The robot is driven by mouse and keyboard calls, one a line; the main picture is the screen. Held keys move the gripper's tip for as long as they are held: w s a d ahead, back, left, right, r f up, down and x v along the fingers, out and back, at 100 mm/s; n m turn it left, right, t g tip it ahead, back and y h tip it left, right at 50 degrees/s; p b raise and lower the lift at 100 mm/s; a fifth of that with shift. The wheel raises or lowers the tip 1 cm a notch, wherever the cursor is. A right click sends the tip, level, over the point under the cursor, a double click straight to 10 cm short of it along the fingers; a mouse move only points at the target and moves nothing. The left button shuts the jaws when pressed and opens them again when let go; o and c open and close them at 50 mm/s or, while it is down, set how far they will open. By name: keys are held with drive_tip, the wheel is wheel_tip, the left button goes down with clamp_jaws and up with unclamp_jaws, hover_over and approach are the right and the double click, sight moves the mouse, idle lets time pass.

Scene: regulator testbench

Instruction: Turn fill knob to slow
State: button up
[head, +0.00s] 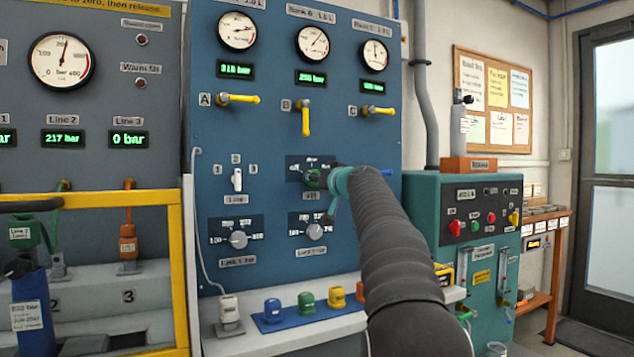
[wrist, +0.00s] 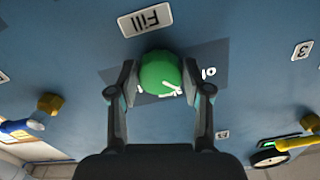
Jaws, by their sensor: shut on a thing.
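The fill knob (wrist: 160,73) is a round green knob on the blue panel, with a white pointer mark on its lower right in the wrist view. It also shows in the head view (head: 311,178), partly covered by my arm. My gripper (wrist: 161,82) has one finger on each side of the knob and is shut on it. The Fill label (wrist: 146,19) sits above the knob in the wrist view, turned nearly upside down. The dark scale plate (wrist: 131,80) behind the knob is partly hidden, so I cannot read which setting the pointer marks.
Yellow lever valves A (head: 239,99), B (head: 304,118) and C (head: 377,110) stick out above the knob. Two grey limit knobs (head: 238,239) (head: 315,231) sit below. A white shelf (head: 255,345) with coloured caps juts out underneath. A teal cabinet (head: 425,205) stands at right.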

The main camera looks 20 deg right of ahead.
drive_tip(key=shift+a+r+m+p, duration=0.1)
drive_tip(key=shift+m+p, duration=0.35)
drive_tip(key=shift+m, duration=3.55)
drive_tip(key=o, duration=1.2)
drive_tip(key=shift+c, duration=0.2)
drive_tip(key=s, duration=1.2)
drive_tip(key=shift+d, duration=0.2)
